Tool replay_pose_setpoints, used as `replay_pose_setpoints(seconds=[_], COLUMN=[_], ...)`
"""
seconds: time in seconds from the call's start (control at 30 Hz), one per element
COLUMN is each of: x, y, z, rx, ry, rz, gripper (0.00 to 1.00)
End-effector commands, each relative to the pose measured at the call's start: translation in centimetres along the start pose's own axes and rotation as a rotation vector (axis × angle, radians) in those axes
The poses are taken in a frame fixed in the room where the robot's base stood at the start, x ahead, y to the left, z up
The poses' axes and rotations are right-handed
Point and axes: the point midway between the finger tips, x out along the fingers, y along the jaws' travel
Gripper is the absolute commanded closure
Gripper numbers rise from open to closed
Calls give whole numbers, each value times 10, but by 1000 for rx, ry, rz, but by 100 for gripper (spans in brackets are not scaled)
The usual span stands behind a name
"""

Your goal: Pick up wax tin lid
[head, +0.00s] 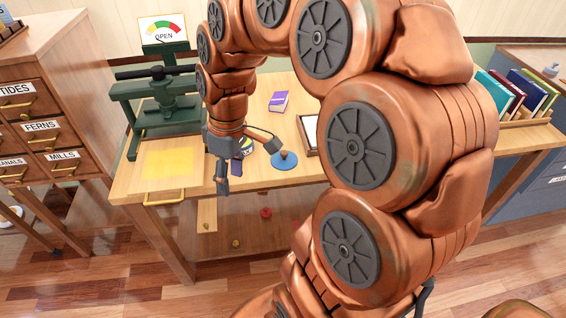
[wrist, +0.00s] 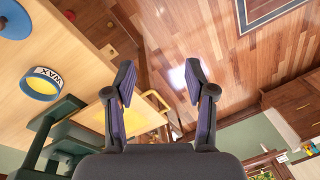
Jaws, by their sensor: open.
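A blue disc with a small brown knob, which looks like the wax tin lid (head: 284,160), lies flat near the table's front edge in the head view. It is cut off at the top left corner of the wrist view (wrist: 14,22). The round tin marked WAX (wrist: 43,82) stands on the table beside it, and it is partly hidden behind my gripper in the head view (head: 247,148). My gripper (head: 222,186) is open and empty, left of the lid and in front of the tin. In the wrist view its fingers (wrist: 160,78) are apart with floor between them.
A green press (head: 165,108) stands at the table's left, behind a yellow pad (head: 168,163). A purple book (head: 279,101) and a framed item (head: 309,133) lie further back. A lower shelf holds a red object (head: 265,212). Books (head: 520,90) stand at the right.

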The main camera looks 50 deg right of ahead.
Motion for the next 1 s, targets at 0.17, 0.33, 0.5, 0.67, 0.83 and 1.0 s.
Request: replay_pose_setpoints(seconds=[0.17,0.33,0.5,0.67,0.83,1.0], x=[10,23,37,46,53,68], y=[79,160,229,267,280,280], z=[-12,-2,24,48,56,53], rx=[-106,-195,-256,-287,-302,-304], ry=[82,148,190,207,210,209], rz=[-3,22,61,91,101,99], gripper=[45,45,45,45,45,45])
